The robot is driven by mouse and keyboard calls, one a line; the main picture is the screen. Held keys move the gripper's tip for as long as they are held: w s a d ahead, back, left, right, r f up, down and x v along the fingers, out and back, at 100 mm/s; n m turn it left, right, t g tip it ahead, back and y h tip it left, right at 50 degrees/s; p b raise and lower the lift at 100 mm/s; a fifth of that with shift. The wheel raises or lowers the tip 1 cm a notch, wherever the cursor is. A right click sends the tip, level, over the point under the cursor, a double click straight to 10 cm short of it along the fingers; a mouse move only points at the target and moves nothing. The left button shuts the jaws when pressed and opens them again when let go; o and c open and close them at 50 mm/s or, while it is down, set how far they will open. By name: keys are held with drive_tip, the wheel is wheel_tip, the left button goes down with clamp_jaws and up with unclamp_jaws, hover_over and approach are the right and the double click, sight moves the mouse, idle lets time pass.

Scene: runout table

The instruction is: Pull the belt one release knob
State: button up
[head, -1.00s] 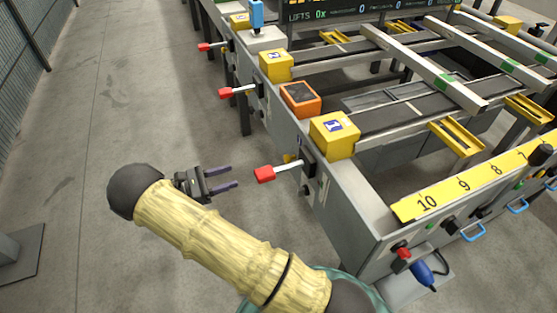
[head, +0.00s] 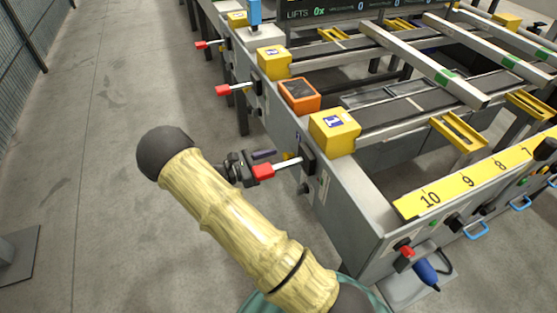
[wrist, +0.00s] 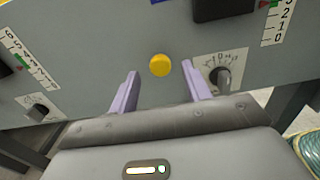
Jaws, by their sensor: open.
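A round yellow knob (wrist: 160,65) on the grey side panel shows between my fingers in the wrist view, a little beyond the tips. In the head view a small bit of yellow (head: 288,156) shows on the panel below the yellow box marked 1 (head: 335,130). My gripper (wrist: 159,74) is open and empty, its two purple fingers on either side of the knob. In the head view my gripper (head: 256,162) points at the panel, partly hidden behind a red-handled lever (head: 263,171). I cannot tell whether a finger touches anything.
A black dial (wrist: 222,76) sits on the panel just right of my right finger, and another dial (wrist: 38,112) is at lower left. More red-handled levers (head: 223,90) stick out farther along the table.

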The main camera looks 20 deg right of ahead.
sight(289, 156)
drive_tip(key=shift+d, duration=1.2)
drive_tip(key=shift+c, duration=0.2)
